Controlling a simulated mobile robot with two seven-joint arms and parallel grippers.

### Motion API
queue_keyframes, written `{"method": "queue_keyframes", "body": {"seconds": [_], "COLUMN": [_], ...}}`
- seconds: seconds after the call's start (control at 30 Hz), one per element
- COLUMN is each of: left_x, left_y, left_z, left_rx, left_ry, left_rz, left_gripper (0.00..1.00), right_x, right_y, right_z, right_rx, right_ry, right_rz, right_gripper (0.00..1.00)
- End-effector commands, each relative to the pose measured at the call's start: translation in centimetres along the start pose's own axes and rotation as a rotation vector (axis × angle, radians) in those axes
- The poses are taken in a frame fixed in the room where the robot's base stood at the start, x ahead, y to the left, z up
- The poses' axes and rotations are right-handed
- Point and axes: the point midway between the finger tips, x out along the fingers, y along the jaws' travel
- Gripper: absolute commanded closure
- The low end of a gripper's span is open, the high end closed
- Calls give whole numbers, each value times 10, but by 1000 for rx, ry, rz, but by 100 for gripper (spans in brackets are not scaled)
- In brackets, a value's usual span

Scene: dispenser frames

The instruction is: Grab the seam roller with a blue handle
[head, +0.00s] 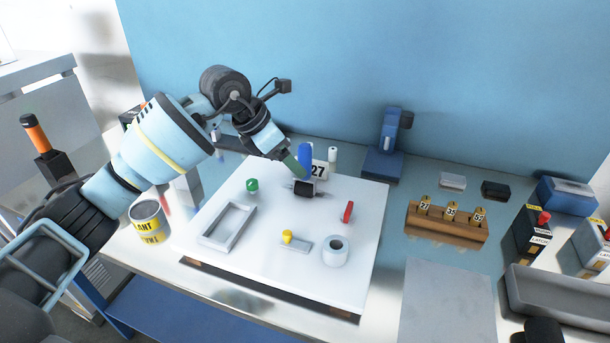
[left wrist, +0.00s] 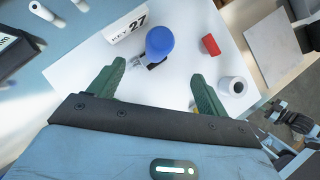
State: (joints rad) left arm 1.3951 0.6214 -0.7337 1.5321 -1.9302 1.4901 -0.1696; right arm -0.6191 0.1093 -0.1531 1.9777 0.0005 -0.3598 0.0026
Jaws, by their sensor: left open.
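The seam roller stands upright on the white board (head: 270,260), with its blue handle (head: 305,154) up and its dark roller (head: 304,189) at the bottom. In the left wrist view the blue handle end (left wrist: 160,41) shows from above, just beyond the fingertips and between their lines. My left gripper (head: 294,166) is open and empty, its green fingers close to the handle on its left side in the head view. The left wrist view also shows both fingers (left wrist: 158,71) spread apart. Whether a finger touches the handle cannot be told. My right gripper is not seen.
A card marked 27 (head: 319,169) stands right behind the roller. A green knob (head: 252,185), a red piece (head: 348,211), a yellow-knobbed piece (head: 295,242), a white ring (head: 336,250) and a grey frame (head: 228,226) lie around it. A paint can (head: 150,222) stands left.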

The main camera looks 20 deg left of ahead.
Motion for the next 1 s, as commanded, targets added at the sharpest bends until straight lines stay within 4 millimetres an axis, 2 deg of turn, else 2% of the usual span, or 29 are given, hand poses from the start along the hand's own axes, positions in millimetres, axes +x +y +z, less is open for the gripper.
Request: {"method": "queue_keyframes", "body": {"seconds": [0.1, 0.27, 0.63, 0.93, 1.0], "left_x": [11, 14, 58, 63, 63], "left_y": [0, 1, 7, 8, 8], "left_z": [0, -1, -4, -4, -4], "left_rx": [-1, -1, 0, 1, 1], "left_ry": [0, 0, -1, -1, -1], "left_rz": [0, 0, -1, 0, 0], "left_gripper": [23, 23, 23, 23, 29], "right_x": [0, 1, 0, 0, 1], "right_y": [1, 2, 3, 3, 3], "right_z": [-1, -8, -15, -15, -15], "right_rx": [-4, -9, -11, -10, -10], "right_ry": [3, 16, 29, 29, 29], "right_rz": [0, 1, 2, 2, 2], "right_gripper": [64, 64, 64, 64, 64]}}
